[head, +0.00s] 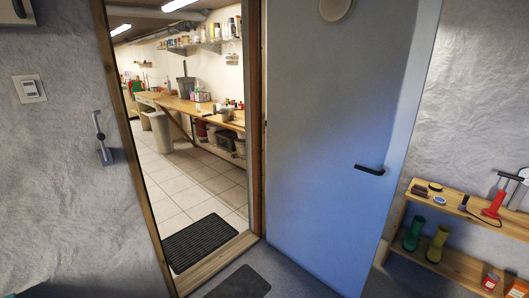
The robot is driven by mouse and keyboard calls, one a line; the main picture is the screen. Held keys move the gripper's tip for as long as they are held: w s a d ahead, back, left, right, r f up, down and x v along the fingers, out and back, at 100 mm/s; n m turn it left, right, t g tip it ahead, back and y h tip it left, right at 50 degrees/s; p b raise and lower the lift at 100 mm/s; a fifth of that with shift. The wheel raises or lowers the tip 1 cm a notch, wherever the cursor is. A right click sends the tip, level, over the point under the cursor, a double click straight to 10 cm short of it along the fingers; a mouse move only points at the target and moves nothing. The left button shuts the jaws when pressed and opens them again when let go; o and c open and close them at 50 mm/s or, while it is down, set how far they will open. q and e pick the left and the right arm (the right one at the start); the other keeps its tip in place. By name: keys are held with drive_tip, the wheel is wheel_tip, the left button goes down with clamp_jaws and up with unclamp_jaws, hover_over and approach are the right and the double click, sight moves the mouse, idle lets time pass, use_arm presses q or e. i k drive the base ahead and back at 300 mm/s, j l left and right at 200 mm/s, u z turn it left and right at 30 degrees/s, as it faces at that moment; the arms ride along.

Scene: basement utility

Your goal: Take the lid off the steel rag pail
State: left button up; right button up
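I see no thing that I can surely name as the steel rag pail or its lid. In the head view a small greyish vessel (227,115) stands on the wooden workbench (178,104) in the room beyond the doorway. It is too small to tell whether it is the pail or whether it has a lid. Several dark containers stand under the bench, partly hidden by its edge and the door frame. Neither of my grippers is in view.
A blue-grey door (330,130) with a black handle (369,170) stands open right of the doorway. A dark ribbed mat (205,242) lies inside, another mat (243,283) outside. A tall pale bin (160,133) stands by the bench. A wooden shelf (456,262) holds boots at right.

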sight(227, 115)
drive_tip(key=i, duration=1.05)
drive_tip(key=i+l+u, duration=0.1)
drive_tip(key=i+u, duration=0.3)
drive_tip(key=i, duration=0.6)
drive_tip(key=i+j, duration=0.15)
drive_tip(key=i, duration=0.3)
drive_tip(key=i+j, duration=0.15)
drive_tip(key=i, duration=0.3)
drive_tip(key=i+j+z, duration=0.2)
drive_tip(key=i+z, duration=0.15)
drive_tip(key=i+j+z, duration=0.5)
drive_tip(key=j, duration=0.15)
drive_tip(key=j+z, duration=0.2)
drive_tip(key=j, duration=0.15)
drive_tip(key=i+j+z, duration=0.2)
drive_tip(key=j, duration=0.25)
drive_tip(key=j+z, duration=0.4)
drive_tip(key=j, duration=0.7)
